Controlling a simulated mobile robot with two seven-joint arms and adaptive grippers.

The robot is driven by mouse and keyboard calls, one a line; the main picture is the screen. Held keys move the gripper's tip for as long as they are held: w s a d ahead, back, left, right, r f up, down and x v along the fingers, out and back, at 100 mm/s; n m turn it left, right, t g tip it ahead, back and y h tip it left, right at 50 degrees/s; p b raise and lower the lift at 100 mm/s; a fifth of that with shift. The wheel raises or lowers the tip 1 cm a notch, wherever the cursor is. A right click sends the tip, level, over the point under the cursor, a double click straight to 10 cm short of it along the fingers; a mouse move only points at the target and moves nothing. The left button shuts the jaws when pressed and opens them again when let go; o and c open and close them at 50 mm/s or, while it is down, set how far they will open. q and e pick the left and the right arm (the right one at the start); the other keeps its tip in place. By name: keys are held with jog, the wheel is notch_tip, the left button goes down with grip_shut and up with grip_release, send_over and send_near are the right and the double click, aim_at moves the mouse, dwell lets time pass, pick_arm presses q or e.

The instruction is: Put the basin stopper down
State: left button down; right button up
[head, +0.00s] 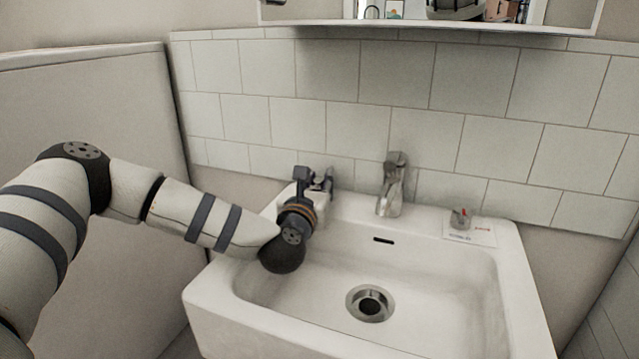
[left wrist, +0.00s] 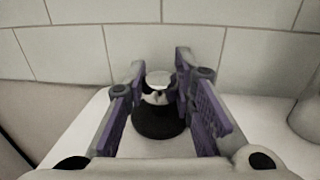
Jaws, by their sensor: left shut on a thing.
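My left gripper (head: 316,181) is over the back left corner of the white basin (head: 440,265). In the left wrist view its purple-padded fingers (left wrist: 161,78) stand on both sides of the basin stopper (left wrist: 158,122), which has a round black base and a shiny metal top. The gripper is shut on it. The stopper is upright, close above or on the basin's ledge; I cannot tell if it touches. The drain hole (head: 370,304) in the basin floor is open. My right gripper is not in view.
A metal faucet (head: 391,186) stands at the middle of the back ledge. A tiled wall (head: 400,120) rises behind. The bowl is clear.

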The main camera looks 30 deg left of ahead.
pick_arm(q)
jog(key=c, duration=1.8)
grip_release()
jog(key=shift+f, duration=0.15)
jog(key=o, duration=0.4)
jog(key=shift+o, duration=0.2)
jog(key=shift+r, duration=0.3)
jog(key=v, duration=1.2)
